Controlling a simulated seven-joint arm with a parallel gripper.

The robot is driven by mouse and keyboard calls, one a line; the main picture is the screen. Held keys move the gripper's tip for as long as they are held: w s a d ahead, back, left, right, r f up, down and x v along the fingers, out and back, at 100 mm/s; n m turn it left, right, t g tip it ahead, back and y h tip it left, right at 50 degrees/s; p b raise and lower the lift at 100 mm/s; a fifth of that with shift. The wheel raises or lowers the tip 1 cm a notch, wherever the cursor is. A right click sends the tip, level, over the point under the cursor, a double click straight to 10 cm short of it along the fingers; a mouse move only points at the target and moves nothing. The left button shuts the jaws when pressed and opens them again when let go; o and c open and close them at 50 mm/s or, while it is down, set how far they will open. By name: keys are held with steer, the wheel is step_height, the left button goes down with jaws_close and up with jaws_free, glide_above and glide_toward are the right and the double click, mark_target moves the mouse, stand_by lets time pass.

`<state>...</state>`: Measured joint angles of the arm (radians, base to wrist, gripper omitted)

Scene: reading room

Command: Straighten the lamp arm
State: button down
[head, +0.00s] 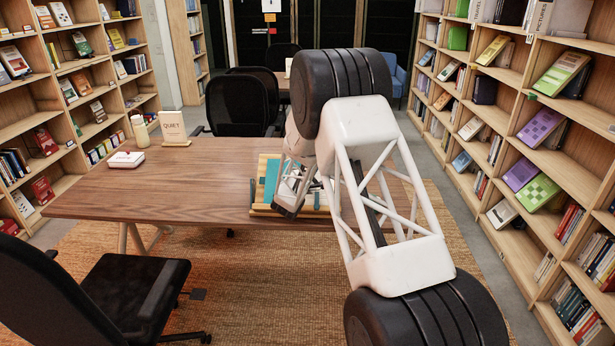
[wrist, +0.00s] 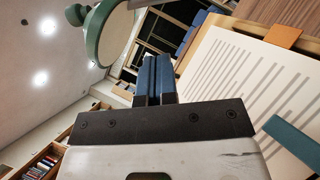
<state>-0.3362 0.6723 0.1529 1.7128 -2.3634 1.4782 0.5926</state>
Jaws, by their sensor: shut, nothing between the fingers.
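A green lamp (wrist: 93,38) shows at the top left of the wrist view, with a round head, a pale inner face and a small knob beside it. It is cut off by the top edge, so I cannot tell how its arm is angled. My gripper (wrist: 157,60) has its blue fingers together with nothing between them. They point up the picture, to the right of and apart from the lamp head. In the head view my own arm covers much of the desk's right side, and I cannot make out the lamp there.
A page with grey lines (wrist: 245,85) lies close right of my fingers, with an orange tab (wrist: 284,37) and a teal strip (wrist: 292,142). On the desk (head: 170,190) stand a QUIET sign (head: 174,128), a bottle (head: 140,131) and a white box (head: 126,159). The desk's left-middle is clear.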

steer(key=shift+w+d+r, duration=0.4)
steer(key=shift+d+r, duration=0.1)
steer(key=shift+d, duration=0.2)
steer(key=shift+w+d+r, duration=0.4)
steer(key=shift+d+r, duration=0.1)
steer(key=shift+d, duration=0.15)
steer(key=shift+w+d+r, duration=0.4)
steer(key=shift+d+r, duration=0.1)
steer(key=shift+d, duration=0.2)
steer(key=shift+d+r, duration=0.1)
steer(key=d+r+m+g, duration=0.2)
steer(key=d+r+m, duration=0.1)
steer(key=d, duration=0.4)
steer(key=d+r+m+g, duration=0.2)
steer(key=d+r+m, duration=0.1)
steer(key=d, duration=0.5)
steer(key=shift+d+r+m+g, duration=0.2)
steer(key=shift+m+g, duration=0.1)
steer(key=shift+m, duration=0.6)
steer(key=shift+a, duration=0.15)
